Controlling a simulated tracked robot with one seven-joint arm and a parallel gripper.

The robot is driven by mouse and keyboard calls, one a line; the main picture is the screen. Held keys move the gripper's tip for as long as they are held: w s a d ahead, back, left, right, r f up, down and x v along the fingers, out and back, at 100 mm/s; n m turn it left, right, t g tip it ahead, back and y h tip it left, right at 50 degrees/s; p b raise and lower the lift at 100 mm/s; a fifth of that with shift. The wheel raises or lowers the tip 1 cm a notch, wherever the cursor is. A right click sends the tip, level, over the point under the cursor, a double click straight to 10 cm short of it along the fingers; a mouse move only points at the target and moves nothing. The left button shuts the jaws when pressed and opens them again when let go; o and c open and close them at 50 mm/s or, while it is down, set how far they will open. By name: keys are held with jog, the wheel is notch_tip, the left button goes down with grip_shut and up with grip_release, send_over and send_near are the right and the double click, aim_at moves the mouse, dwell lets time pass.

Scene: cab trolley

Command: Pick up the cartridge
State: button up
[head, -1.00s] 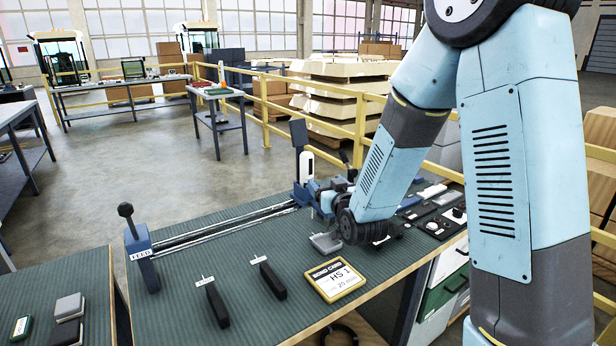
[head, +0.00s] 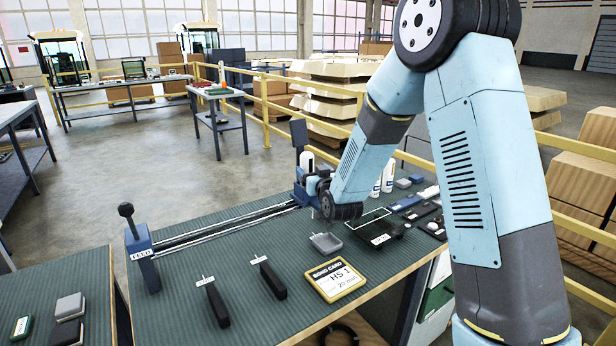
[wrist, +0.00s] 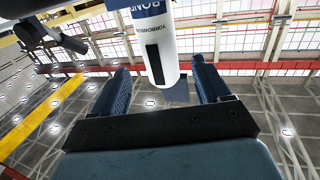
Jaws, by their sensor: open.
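A white cartridge with a blue label (wrist: 162,45) shows in the wrist view, ahead of and between the fingers. A white upright cylinder (head: 307,159) in the head view, by the blue stand at the far end of the rails, appears to be the same cartridge. My gripper (wrist: 165,88) is open, with one dark blue finger on each side of the cartridge's end. I cannot tell whether a finger touches it. In the head view my gripper (head: 314,186) is small and partly merges with the blue stand.
Two more white tubes (head: 382,184) stand behind my forearm. A blue rail fixture (head: 143,256) stands left. A white-outlined dark area (head: 374,222) is at right.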

aim_at(310, 166)
jog(key=x, duration=0.4)
jog(key=shift+r, duration=0.1)
jog(key=c, duration=1.4)
